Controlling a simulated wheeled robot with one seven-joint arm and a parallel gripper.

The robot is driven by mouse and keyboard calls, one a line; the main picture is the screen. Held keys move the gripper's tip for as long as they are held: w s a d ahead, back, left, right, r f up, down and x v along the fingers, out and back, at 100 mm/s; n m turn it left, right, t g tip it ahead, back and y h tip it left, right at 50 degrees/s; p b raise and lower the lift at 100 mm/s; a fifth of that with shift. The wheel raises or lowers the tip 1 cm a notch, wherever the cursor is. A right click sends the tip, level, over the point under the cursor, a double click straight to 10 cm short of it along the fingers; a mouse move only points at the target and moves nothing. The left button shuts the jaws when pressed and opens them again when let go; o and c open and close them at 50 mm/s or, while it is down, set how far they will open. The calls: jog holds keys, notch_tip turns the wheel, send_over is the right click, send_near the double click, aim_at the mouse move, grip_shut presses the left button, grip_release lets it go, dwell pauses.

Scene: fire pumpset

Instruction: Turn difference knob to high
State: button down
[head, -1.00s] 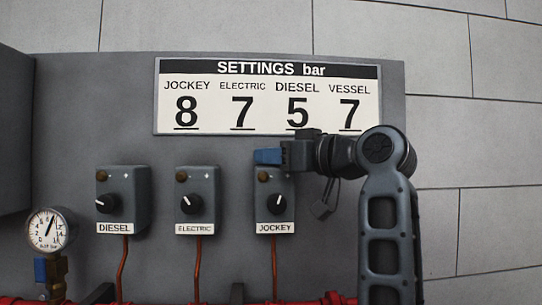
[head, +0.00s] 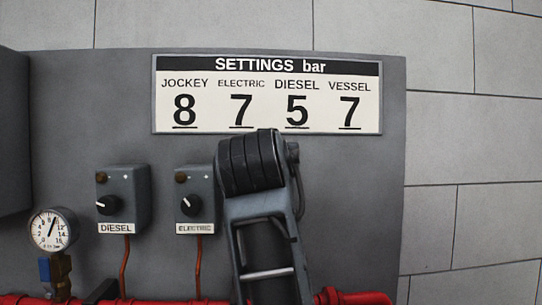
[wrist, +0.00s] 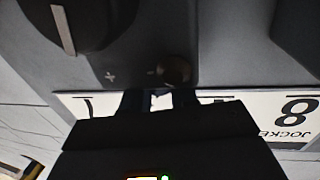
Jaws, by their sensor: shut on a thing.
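The small round brownish knob, the difference knob (wrist: 174,71), sits on the grey control box (wrist: 230,40) beside a minus mark, with a plus mark further left in the upside-down wrist view. My gripper (wrist: 160,95) is at this knob, its two dark fingers shut on it. A narrow gap between the fingers shows behind the tips. The large black dial (wrist: 90,22) with a white pointer is on the same box. In the head view my arm covers the jockey box, the gripper and this knob. The knob's turn angle cannot be told.
The diesel box (head: 123,200) and electric box (head: 195,200) stand to the left on the grey panel. The settings sign (head: 268,95) hangs above. Red pipe (head: 355,298) runs along the bottom, and a gauge (head: 53,230) is at lower left. The wall at right is clear.

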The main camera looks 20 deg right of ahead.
jog(key=m+g+h, duration=0.1)
jog(key=m+g+h+b, duration=0.1)
jog(key=h, duration=0.1)
jog(key=shift+a+m, duration=0.3)
jog(key=shift+m+g+h+b, duration=0.95)
jog(key=shift+m+g+h, duration=0.8)
jog(key=shift+g, duration=0.55)
jog(key=shift+r+h, duration=0.1)
jog(key=shift+h, duration=0.15)
jog(key=c, duration=1.2)
grip_release()
jog(key=shift+d, duration=0.2)
